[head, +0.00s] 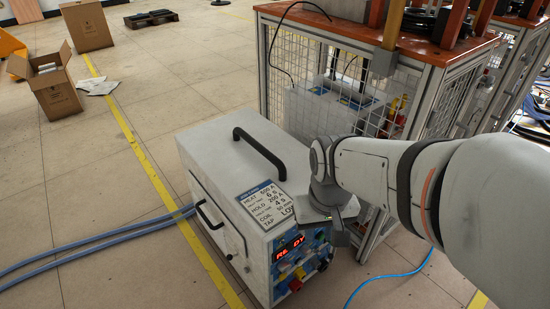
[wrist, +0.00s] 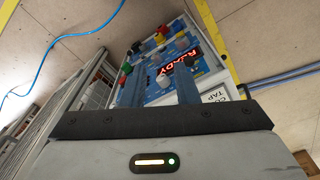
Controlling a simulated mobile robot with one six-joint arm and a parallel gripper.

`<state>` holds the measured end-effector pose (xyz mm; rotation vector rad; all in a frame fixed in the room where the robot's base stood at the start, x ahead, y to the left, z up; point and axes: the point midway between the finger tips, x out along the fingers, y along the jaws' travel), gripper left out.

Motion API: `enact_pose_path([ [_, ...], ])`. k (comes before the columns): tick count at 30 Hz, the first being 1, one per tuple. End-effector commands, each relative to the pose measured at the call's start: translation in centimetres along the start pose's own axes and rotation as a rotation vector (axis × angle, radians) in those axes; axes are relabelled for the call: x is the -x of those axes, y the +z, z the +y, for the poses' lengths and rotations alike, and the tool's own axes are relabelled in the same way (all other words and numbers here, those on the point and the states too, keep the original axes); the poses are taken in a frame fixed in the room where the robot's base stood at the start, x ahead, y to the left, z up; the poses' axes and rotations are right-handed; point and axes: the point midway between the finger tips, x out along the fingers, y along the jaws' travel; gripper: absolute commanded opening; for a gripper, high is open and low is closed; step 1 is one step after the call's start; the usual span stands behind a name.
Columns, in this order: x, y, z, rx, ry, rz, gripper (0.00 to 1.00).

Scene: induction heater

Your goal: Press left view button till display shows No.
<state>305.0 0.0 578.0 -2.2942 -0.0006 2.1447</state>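The induction heater (head: 225,165) is a grey box on the floor with a black top handle. Its blue control panel (head: 296,262) faces front right and carries coloured knobs and buttons. The red display (head: 289,247) reads READY, partly blurred in the head view; READY also shows in the wrist view (wrist: 181,64). My gripper (head: 340,236) is beside the panel's upper right edge. In the wrist view its two fingers (wrist: 160,80) stand apart, empty, pointing at the panel. They cover part of it. Contact cannot be told. I cannot tell which control is the left view button.
A metal mesh cage (head: 330,75) with a wooden top stands close behind and right of the heater. Blue hoses (head: 90,248) leave its left side, and a blue cable (head: 385,281) lies at the front right. Cardboard boxes (head: 55,92) stand far left. The left floor is mostly clear.

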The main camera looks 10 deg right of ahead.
Motion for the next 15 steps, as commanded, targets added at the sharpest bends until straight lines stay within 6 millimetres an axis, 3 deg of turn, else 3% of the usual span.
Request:
enact_pose_path([
  [9, -0.08, 0.01, 0.0, 0.0, 0.0, 0.0, 0.01],
  [15, -0.08, 0.01, 0.0, 0.0, 0.0, 0.0, 0.0],
])
